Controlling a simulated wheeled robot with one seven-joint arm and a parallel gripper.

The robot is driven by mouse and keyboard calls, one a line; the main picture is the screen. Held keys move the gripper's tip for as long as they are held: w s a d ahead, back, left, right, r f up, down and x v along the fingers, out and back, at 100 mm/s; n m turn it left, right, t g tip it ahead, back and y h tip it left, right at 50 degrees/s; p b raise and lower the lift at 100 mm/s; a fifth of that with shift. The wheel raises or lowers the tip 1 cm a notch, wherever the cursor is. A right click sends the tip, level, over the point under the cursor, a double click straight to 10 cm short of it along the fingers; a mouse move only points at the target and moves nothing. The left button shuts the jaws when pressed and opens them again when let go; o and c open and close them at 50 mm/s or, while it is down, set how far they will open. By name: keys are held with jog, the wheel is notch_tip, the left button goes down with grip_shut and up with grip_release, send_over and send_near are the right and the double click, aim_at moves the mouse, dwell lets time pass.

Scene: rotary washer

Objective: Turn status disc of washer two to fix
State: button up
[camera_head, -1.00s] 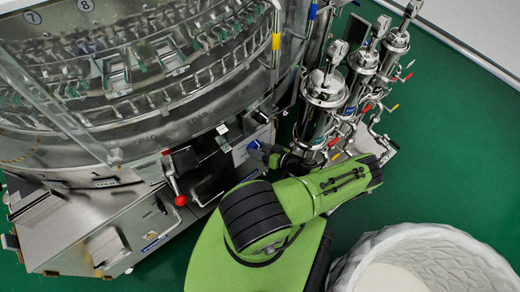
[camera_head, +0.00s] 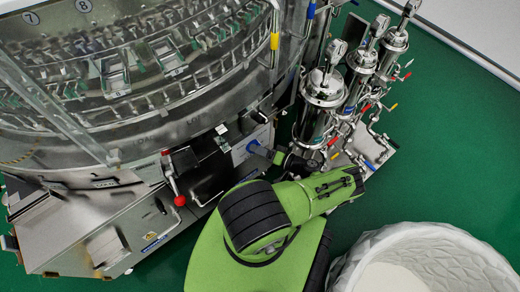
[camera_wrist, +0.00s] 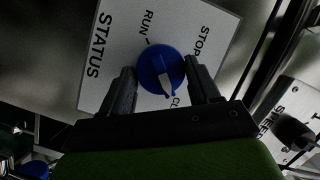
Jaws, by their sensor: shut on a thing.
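The status disc is a round blue knob (camera_wrist: 152,66) with a white pointer, on a white plate (camera_wrist: 110,25) marked STATUS. RUN and STOP can be read on the plate; another word starting with CL is partly hidden by a finger. No FIX label is readable. The pointer points toward the bottom of the wrist picture, slightly right, between my fingers. My gripper (camera_wrist: 160,70) is shut on the knob, one black finger on each side. In the head view my gripper (camera_head: 270,154) reaches the front panel of the machine; the disc is small there.
The large round steel washer (camera_head: 130,125) fills the left. A lever with a red ball (camera_head: 180,200) stands left of my gripper. Steel cylinders with valves (camera_head: 325,90) stand close to its right. A white textured tub (camera_head: 430,240) is at lower right. Green floor is free at right.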

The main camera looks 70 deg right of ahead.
dwell(0.3)
jog(key=o, duration=1)
jog(key=shift+o, duration=0.2)
jog(key=s+r, duration=0.1)
jog(key=s, duration=1.1)
jog(key=shift+a+r, duration=0.15)
jog(key=shift+a, duration=0.3)
jog(key=shift+w, duration=0.1)
